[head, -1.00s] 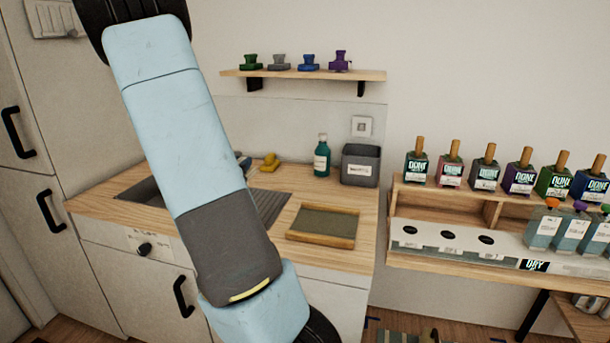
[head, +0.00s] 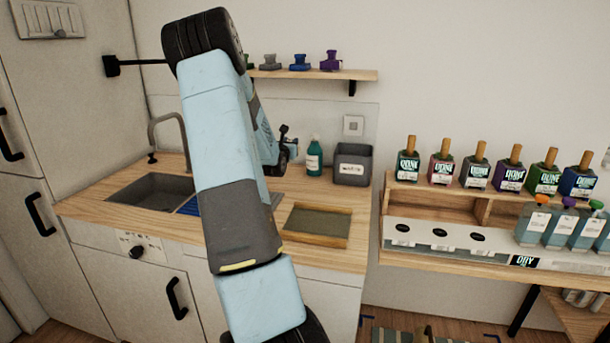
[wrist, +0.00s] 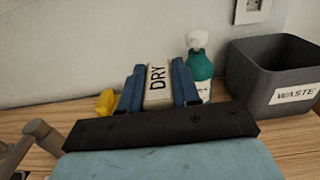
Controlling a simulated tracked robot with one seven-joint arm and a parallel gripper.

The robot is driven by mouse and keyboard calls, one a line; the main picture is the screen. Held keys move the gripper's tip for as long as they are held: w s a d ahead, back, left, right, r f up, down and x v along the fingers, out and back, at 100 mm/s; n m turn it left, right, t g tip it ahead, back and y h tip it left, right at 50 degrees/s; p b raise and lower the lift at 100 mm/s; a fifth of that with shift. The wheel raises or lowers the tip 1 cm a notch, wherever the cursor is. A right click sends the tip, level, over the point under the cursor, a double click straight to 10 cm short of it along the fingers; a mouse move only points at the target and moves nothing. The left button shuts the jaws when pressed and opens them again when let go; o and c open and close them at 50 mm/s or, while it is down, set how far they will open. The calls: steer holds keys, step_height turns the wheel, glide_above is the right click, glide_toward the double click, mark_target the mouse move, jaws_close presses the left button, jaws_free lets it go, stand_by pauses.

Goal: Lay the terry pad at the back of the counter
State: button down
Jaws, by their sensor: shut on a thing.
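My gripper (wrist: 158,88) is over the back of the counter (head: 105,195) in the wrist view. Its two blue fingers are shut on a pale, flat piece marked DRY, which I take to be the terry pad (wrist: 157,78). The pad stands on edge between the fingers; whether it touches the counter cannot be told. In the head view my arm hides most of the gripper, left of the green bottle (head: 314,158), and the pad is not clear.
The grey waste bin (head: 352,168) and bottle stand at right by the wall. A yellow object (wrist: 105,102) is just left of my fingers. The sink (head: 150,190) is left; a shallow wooden tray (head: 318,224) lies in front. A shelf (head: 340,74) hangs above.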

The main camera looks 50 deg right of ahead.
steer(key=shift+d+f, duration=0.1)
steer(key=shift+d, duration=0.6)
steer(key=w+d+f, duration=0.9)
steer(key=shift+w+d+f, duration=0.1)
steer(key=shift+d+f, duration=0.1)
steer(key=shift+w+d+f, duration=0.1)
steer(key=shift+w+f, duration=0.05)
steer(key=shift+f, duration=1.55)
steer(key=shift+f, duration=0.1)
steer(key=c, duration=0.8)
jaws_free()
